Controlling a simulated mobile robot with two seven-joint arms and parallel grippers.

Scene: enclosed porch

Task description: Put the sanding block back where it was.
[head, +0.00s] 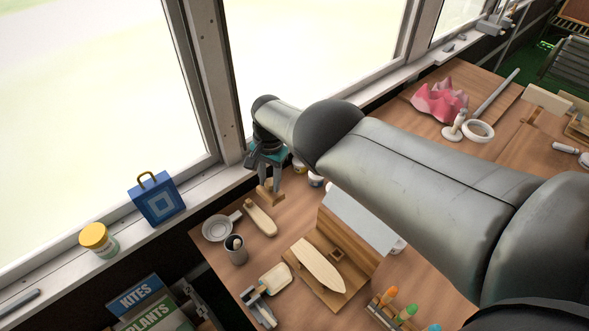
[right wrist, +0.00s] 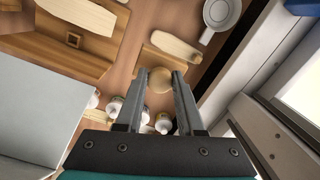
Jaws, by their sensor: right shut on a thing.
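The sanding block (head: 271,197) looks like a brown wooden block with a round tan knob (right wrist: 159,80). My right gripper (head: 270,182) points down near the window-side edge of the wooden table (head: 232,281). Its fingers are shut on the knob, which shows between the fingertips (right wrist: 159,76) in the right wrist view. The block's flat base lies beyond the knob there. I cannot tell whether the base touches the table. My left gripper is not in view.
A pale oblong wooden piece (head: 260,218), a grey dish (head: 217,228) and a grey cup (head: 236,255) are close by. Small jars (right wrist: 163,124) stand near the fingers. A wooden board (head: 325,294) bears a pale boat-shaped piece (head: 318,265). The window sill (head: 196,187) runs alongside.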

